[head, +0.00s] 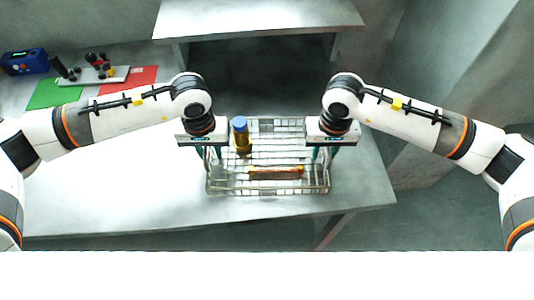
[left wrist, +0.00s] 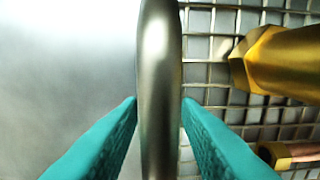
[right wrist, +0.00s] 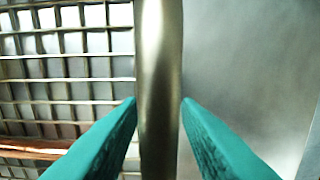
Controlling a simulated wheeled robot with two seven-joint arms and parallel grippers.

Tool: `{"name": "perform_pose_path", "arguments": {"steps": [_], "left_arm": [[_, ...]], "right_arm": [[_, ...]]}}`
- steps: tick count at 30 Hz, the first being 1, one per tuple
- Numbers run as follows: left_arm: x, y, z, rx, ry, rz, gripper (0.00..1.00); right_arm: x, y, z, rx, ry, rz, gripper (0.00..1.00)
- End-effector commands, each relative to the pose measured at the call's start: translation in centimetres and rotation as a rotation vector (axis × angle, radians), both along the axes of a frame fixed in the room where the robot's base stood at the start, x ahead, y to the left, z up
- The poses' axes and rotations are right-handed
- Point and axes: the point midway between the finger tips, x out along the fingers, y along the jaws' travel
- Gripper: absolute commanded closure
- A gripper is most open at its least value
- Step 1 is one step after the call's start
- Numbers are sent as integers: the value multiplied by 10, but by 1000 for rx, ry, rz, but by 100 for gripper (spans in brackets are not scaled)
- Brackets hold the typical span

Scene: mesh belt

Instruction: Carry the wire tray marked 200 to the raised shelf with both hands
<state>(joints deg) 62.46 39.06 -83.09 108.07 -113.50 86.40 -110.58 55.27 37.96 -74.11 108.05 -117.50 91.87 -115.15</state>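The wire tray (head: 268,190) is a metal mesh basket at the front of the table, and I cannot read a 200 mark on it. My right gripper (head: 322,152) grips the right rim bar (right wrist: 160,70) the same way. The raised shelf (head: 260,15) is a pale slab at the back. I cannot tell whether the tray touches the table.
The grey table (head: 120,190) is clear to the left of the tray. Back left are a blue device (head: 24,62), a green mat (head: 52,95), a red mat (head: 143,74) and a white plate with small parts (head: 93,75). A dark gap lies under the shelf.

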Motion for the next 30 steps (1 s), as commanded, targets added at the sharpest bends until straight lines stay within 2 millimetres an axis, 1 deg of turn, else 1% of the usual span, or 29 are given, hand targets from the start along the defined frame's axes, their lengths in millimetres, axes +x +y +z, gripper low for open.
{"name": "perform_pose_path", "arguments": {"steps": [8,12,14,23,30], "left_arm": [[0,0,-1,0,0,0,69],[0,0,-1,0,0,0,92],[0,0,-1,0,0,0,100],[0,0,0,0,0,0,100],[1,0,7,-1,-2,0,100]], "right_arm": [[0,0,-1,0,0,1,69],[0,0,-1,0,0,1,92],[0,0,-1,0,0,1,100],[0,0,0,0,0,1,100],[1,0,7,1,-2,1,100]]}}
